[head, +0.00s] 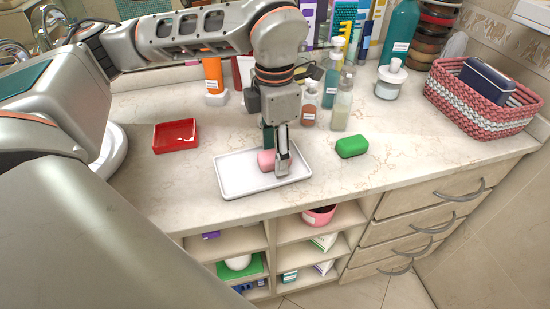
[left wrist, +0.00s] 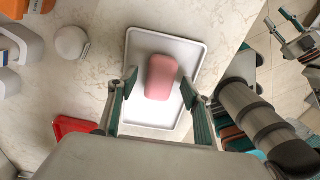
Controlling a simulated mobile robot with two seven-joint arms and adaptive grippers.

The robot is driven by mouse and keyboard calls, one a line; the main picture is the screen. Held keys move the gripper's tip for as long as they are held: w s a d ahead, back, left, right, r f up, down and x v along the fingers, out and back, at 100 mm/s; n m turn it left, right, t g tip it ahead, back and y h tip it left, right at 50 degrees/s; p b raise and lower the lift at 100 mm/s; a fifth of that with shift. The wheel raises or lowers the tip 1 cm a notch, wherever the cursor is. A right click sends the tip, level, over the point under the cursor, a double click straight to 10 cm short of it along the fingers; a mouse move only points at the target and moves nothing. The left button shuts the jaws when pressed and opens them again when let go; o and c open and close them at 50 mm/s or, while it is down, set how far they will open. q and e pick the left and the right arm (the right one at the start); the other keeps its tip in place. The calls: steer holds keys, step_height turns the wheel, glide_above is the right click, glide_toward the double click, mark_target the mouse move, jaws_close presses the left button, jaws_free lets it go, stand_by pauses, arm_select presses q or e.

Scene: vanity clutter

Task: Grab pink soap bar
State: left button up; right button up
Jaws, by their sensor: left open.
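The pink soap bar (head: 265,160) lies in a shallow white tray (head: 232,184) near the counter's front edge. My left gripper (head: 276,158) points down over the tray and partly hides the soap in the head view. In the left wrist view, the soap (left wrist: 162,77) lies lengthwise in the tray (left wrist: 140,45). The left gripper's fingers (left wrist: 158,84) are open, one on each side of the soap, with gaps showing.
A green soap bar (head: 352,147) lies right of the tray and a red dish (head: 175,135) lies left. Pump bottles (head: 341,105) stand behind the gripper. A pink woven basket (head: 484,98) is at the right. Open shelves (head: 275,240) are below the counter.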

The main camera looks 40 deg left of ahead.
arm_select(q)
steer(key=shift+f, duration=0.45)
steer(key=c, duration=1.2)
steer(key=shift+r, duration=0.1)
